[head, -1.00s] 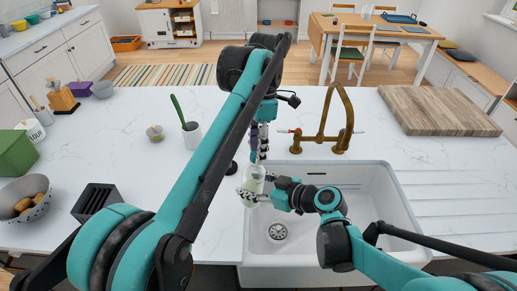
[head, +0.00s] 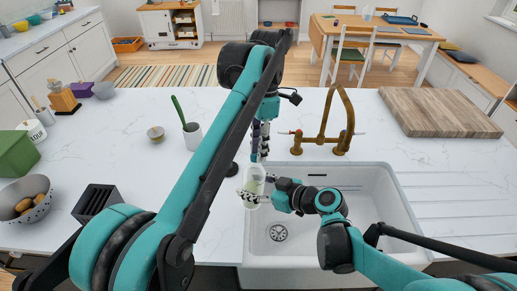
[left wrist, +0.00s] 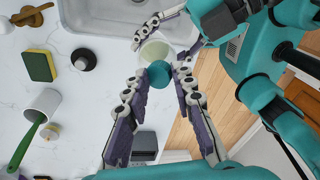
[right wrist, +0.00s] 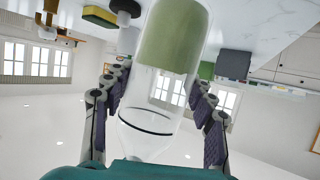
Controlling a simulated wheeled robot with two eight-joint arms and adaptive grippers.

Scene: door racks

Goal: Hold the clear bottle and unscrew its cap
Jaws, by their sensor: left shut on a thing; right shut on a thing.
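The clear bottle (right wrist: 158,90), with a green band around it, fills the middle of the right wrist view. My right gripper (right wrist: 158,85) has its fingers on both sides of it and is shut on it. In the head view the bottle (head: 255,180) is held over the left rim of the sink. My left gripper (left wrist: 158,84) comes from above, its fingers on both sides of the round teal cap (left wrist: 159,75), and is shut on it. The bottle (left wrist: 155,51) shows just beyond the cap. I cannot tell whether cap and bottle still touch.
The white sink (head: 345,242) lies below and right of the bottle, with a bronze faucet (head: 322,140) behind. A sponge (left wrist: 40,67) and a dark round item (left wrist: 84,58) are nearby. A white cup (head: 192,138) stands left. The counter's left middle is mostly clear.

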